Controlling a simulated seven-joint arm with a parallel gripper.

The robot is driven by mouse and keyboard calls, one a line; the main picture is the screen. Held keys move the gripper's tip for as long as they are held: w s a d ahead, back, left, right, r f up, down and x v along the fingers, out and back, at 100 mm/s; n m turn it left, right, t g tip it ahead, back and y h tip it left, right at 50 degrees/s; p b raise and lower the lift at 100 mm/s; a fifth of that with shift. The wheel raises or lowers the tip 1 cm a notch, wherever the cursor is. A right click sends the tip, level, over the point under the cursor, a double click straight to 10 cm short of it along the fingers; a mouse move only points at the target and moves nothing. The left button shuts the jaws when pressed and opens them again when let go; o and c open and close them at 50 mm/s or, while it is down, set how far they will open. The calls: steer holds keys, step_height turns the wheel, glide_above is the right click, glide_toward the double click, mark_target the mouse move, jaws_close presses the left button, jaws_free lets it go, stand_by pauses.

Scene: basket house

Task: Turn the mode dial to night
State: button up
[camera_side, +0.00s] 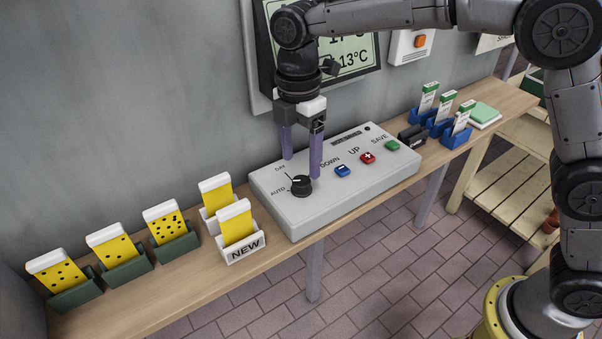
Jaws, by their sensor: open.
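The mode dial (301,186) is a black round knob on the left part of a light grey control box (290,216). Labels reading AUTO and DAY show beside the dial. The night label is not visible; my gripper may hide it. My gripper (302,169) points down over the box, close to the dial. Its two purple fingers are apart, one behind the dial and one at its right. They hold nothing. Whether a finger touches the dial I cannot tell.
Blue DOWN (343,171), red UP (368,158) and green SAVE (393,146) buttons sit right of the dial. Yellow cards (166,221) in holders stand at left, blue card holders (440,128) at right. A wall display (352,65) hangs behind my arm.

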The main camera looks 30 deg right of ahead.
mark_target(301, 180)
steer(key=shift+f, duration=2.4)
jaws_close()
